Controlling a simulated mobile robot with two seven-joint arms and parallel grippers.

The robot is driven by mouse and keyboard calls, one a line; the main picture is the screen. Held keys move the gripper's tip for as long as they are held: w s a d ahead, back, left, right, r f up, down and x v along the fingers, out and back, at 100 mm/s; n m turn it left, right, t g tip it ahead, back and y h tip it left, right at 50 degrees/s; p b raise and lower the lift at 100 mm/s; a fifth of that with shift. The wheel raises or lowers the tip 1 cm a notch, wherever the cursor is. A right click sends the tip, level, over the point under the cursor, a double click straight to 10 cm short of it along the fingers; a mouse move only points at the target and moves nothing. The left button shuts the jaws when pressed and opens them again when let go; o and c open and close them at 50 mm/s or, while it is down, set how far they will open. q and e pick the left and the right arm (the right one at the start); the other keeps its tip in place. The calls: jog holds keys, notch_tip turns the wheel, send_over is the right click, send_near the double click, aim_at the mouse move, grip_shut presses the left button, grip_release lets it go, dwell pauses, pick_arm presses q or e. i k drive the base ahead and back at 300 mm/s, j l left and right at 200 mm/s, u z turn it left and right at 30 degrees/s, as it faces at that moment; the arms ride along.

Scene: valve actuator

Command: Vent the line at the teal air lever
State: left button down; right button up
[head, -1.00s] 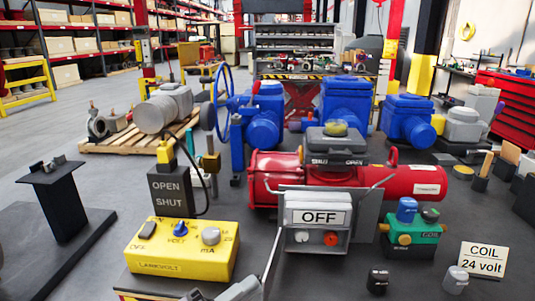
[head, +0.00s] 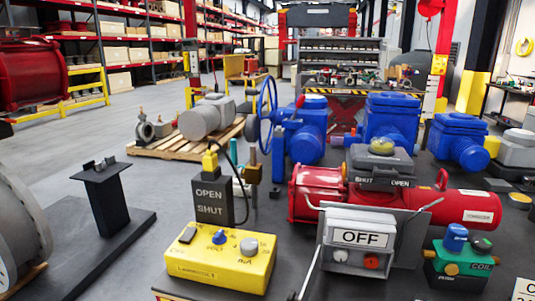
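A thin teal upright piece (head: 234,153) shows in the head view, behind and to the right of the black OPEN/SHUT box (head: 211,200). It is partly hidden by the box and its black cable, so I cannot tell its full shape or lever position. A brass piece (head: 253,172) stands just right of it. Neither of my grippers can be made out in the head view.
A yellow meter box (head: 220,262) stands in front.

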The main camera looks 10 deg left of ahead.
aim_at(233, 148)
jog(key=i+j+z, duration=0.2)
jog(key=j, duration=0.3)
jog(key=j+z, duration=0.15)
jog(key=j, duration=0.35)
jog(key=i+j+z, duration=0.15)
jog(key=j, duration=0.15)
jog(key=i+j+z, duration=0.1)
jog(key=j, duration=0.2)
jog(key=i+j+z, duration=0.15)
jog(key=j, duration=0.15)
